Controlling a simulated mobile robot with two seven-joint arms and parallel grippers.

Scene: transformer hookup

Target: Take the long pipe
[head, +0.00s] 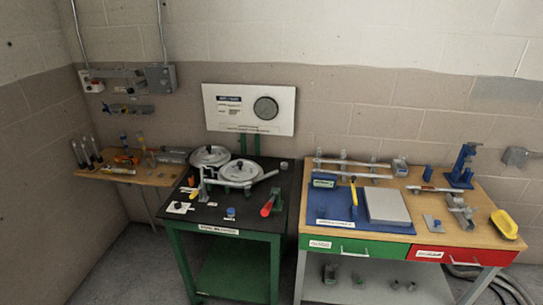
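Two thin grey pipe-like bars lie left to right near the back of the right-hand workbench. The rear bar (358,164) and the front bar (360,175) run roughly parallel, with short upright posts (343,158) beside them. I cannot tell for sure which of them is the long pipe, or whether they are fixed to the posts. Neither of my grippers shows in the head view.
The right bench (440,203) also holds a blue mat (335,216), a grey plate (387,206), a blue press (464,164) and a yellow tray (504,224). A black-topped green bench (204,214) and a small wooden shelf (151,180) stand left. Hoses lie at right.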

